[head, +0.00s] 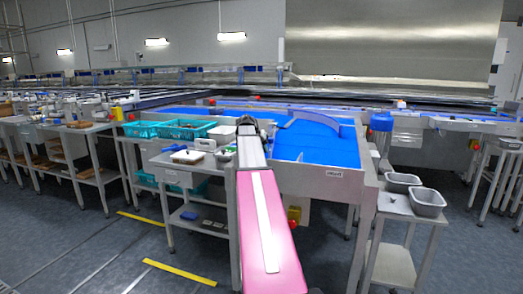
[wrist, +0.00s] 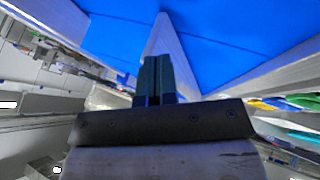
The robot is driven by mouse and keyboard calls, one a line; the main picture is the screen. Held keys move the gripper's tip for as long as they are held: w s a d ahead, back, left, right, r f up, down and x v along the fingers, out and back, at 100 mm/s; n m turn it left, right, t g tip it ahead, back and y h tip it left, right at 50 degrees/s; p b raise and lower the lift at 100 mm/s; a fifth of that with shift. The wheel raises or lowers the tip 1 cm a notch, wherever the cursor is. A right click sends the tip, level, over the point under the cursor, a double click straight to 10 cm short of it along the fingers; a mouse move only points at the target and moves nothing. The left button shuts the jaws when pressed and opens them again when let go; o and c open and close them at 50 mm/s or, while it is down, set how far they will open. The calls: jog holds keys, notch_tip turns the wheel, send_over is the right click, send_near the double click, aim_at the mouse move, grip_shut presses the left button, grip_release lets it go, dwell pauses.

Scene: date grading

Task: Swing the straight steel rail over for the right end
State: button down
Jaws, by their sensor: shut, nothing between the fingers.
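In the wrist view a straight grey steel rail (wrist: 168,45) stands on the blue belt (wrist: 115,32), running away from my gripper. Its near end is hidden behind the fingers. My gripper (wrist: 154,65) is shut and empty, its dark fingers just in front of the rail; I cannot tell whether they touch it. In the head view my gripper (head: 247,122) is at the near left corner of the blue belt (head: 312,146). A curved grey rail (head: 312,116) lies across the belt there. The straight rail is hard to make out in that view.
Grey conveyor walls border the belt, with the right wall (wrist: 270,72) close to my gripper. A side table (head: 170,160) with trays stands left, teal crates (head: 183,130) behind it. Metal bins (head: 428,197) stand on a right-hand stand. The belt's middle is clear.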

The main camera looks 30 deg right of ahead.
jog(key=s+d+n, duration=0.1)
jog(key=s+d, duration=0.2)
jog(key=d, duration=0.2)
jog(key=s+d+n+t, duration=0.1)
jog(key=s+d, duration=0.2)
jog(key=d, duration=0.3)
jog(key=s+d, duration=0.3)
jog(key=d, duration=0.2)
jog(key=shift+s+d+r+n+t, duration=0.2)
jog(key=shift+d+n+t, duration=0.1)
jog(key=shift+n+t, duration=0.1)
jog(key=shift+w+d+f, duration=0.1)
jog(key=shift+w, duration=0.35)
jog(key=shift+s+d, duration=0.2)
jog(key=shift+d, duration=0.1)
jog(key=shift+s+a+r, duration=0.1)
jog(key=shift+s+r, duration=0.2)
jog(key=shift+r, duration=0.15)
jog(key=a+r+y, duration=0.1)
jog(key=a+r, duration=0.6)
jog(key=a, duration=0.1)
jog(key=shift+s+a+r+t, duration=0.2)
jog(key=shift+s+r+t, duration=0.1)
jog(key=shift+r, duration=0.05)
